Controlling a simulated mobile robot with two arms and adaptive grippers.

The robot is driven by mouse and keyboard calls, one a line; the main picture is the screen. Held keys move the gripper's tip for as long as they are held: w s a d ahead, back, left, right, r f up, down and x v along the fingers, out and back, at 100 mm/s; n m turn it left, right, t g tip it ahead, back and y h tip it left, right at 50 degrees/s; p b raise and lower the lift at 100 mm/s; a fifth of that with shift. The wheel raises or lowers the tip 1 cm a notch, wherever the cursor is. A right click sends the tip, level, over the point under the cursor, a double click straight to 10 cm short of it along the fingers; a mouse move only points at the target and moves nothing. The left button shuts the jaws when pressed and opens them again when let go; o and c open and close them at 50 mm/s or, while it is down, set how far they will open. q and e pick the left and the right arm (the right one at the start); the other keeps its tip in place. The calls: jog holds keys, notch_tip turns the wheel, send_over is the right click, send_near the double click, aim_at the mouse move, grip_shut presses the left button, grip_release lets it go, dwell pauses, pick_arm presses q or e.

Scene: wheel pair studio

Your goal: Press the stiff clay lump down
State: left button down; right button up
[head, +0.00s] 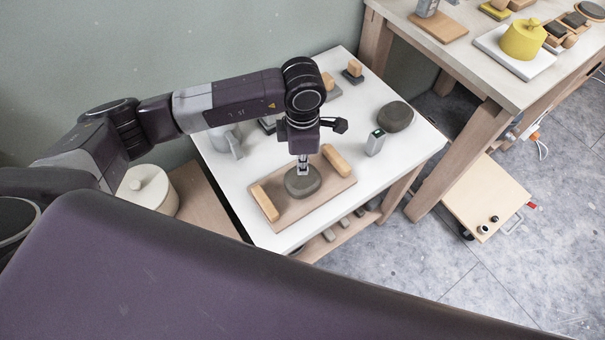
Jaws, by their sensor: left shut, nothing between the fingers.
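The grey clay lump (303,184) sits on a brown wooden board (318,201) on the white table. It is low and round. My left gripper (303,171) points straight down with its fingers shut and empty. Its fingertips are at the top of the lump, and seem to touch it, though the exact contact is too small to tell. Two pale wooden bars lie on the board, one at the left (265,203) and one at the right (336,160) of the lump. My right gripper is not in view.
A second grey lump (396,116) and a small grey box with a green top (375,143) stand on the white table (415,150). A grey pitcher (228,143) and wooden-handled tools (353,71) stand behind. A wooden bench (480,72) is at the right.

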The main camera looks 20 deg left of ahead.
aim_at(302, 177)
pick_arm(q)
jog(key=shift+f+b, duration=1.4)
jog(key=shift+f, duration=0.2)
jog(key=shift+f+b, duration=0.1)
jog(key=shift+b, duration=0.2)
dwell(0.7)
jog(key=shift+r+p, duration=0.65)
jog(key=shift+r, duration=0.95)
jog(key=shift+f, duration=0.15)
